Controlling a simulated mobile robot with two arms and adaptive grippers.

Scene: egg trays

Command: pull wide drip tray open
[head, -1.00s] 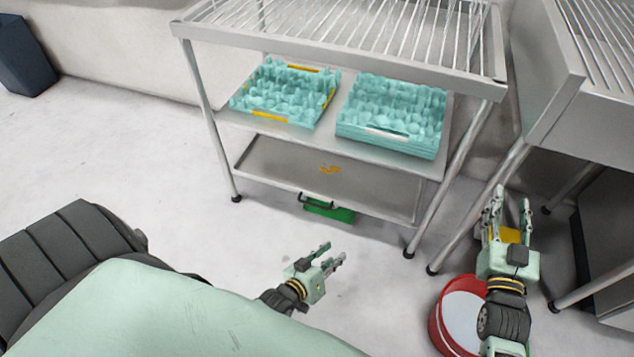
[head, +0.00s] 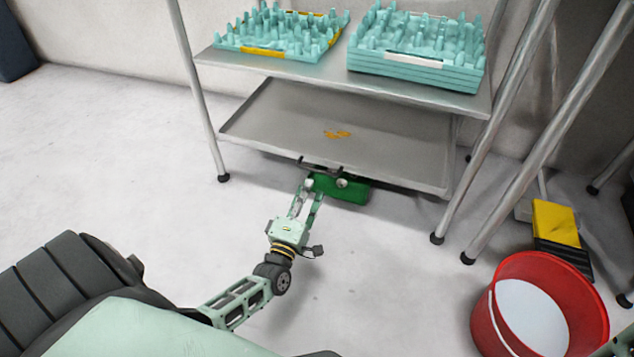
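The wide drip tray (head: 270,115) is a flat grey metal tray low under the shelf of a metal rack, with a small orange-yellow stain (head: 337,134) on it. A dark handle (head: 321,166) sits at the middle of its front edge. My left gripper (head: 313,187) reaches up from below, its tips just under the handle and overlapping the left end of a green box (head: 342,187) in the picture. Its two fingers look apart; I cannot tell whether they touch the handle. My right gripper is out of view; only a bit of arm shows at the lower right corner.
Teal egg trays (head: 282,36) and a taller teal stack (head: 415,68) stand on the shelf above. Rack legs flank the drip tray. The floor at left is clear.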

